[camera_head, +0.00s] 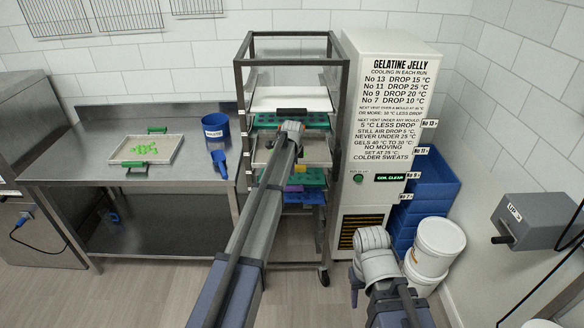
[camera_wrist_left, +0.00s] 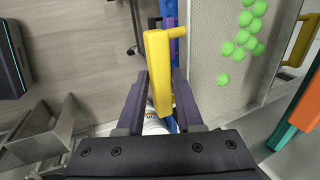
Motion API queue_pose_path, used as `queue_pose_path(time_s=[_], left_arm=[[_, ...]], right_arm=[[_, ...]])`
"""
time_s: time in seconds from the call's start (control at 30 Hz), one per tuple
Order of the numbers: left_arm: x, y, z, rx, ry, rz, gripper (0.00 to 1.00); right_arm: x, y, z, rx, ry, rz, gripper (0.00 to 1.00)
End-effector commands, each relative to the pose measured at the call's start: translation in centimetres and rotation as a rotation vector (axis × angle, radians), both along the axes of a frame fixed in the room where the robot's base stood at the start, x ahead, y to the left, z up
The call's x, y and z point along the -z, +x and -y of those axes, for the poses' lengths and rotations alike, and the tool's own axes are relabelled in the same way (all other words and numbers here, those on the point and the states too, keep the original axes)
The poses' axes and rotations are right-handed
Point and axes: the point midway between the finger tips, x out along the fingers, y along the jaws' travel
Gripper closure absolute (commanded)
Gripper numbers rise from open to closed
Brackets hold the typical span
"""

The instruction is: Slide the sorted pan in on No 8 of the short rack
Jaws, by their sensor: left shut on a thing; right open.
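My left gripper (camera_head: 292,128) is in front of the short rack (camera_head: 240,85) in the head view. In the left wrist view its purple fingers (camera_wrist_left: 160,105) are shut on a yellow handle (camera_wrist_left: 157,60). Beside this handle lies a light perforated pan (camera_wrist_left: 205,50) bearing several green gummies (camera_wrist_left: 240,40); a second yellow handle (camera_wrist_left: 305,40) shows at the right edge. In the head view a pale pan (camera_head: 262,155) is in the rack's middle, partly hidden by my left arm. I cannot read the runner number there. My right gripper (camera_head: 372,245) is low right, empty; its fingertips are unclear.
The rack also holds a white pan (camera_head: 290,98), green moulds (camera_head: 265,120) and a blue mould (camera_head: 305,197). A green-handled tray of green gummies (camera_head: 168,150) is on the steel table (camera_head: 60,170). The cooling cabinet (camera_head: 385,130), blue crates (camera_head: 435,180) and white buckets (camera_head: 437,245) stand right.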

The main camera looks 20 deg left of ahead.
Motion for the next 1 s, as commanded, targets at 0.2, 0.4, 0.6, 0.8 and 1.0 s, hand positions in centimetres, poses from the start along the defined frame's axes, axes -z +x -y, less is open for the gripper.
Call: queue_pose_path(time_s=[0.2, 0.4, 0.6, 0.8, 1.0], left_arm=[[0.0, 0.0, 0.0, 0.0, 0.0, 0.001, 0.57], [0.0, 0.0, 0.0, 0.0, 0.0, 0.0, 0.34], [0.0, 0.0, 0.0, 0.0, 0.0, 0.0, 0.3], [-0.3, -0.1, 0.0, 0.0, 0.0, -0.001, 0.3], [-1.8, -0.6, 0.2, 0.0, 0.0, -0.001, 0.3]], right_arm=[[0.0, 0.0, 0.0, 0.0, 0.0, 0.0, 0.5], [0.0, 0.0, 0.0, 0.0, 0.0, 0.0, 0.5], [0.0, 0.0, 0.0, 0.0, 0.0, 0.0, 0.5], [-0.3, 0.0, 0.0, -0.001, 0.0, 0.0, 0.5], [-1.8, 0.0, 0.0, 0.001, 0.0, 0.0, 0.5]])
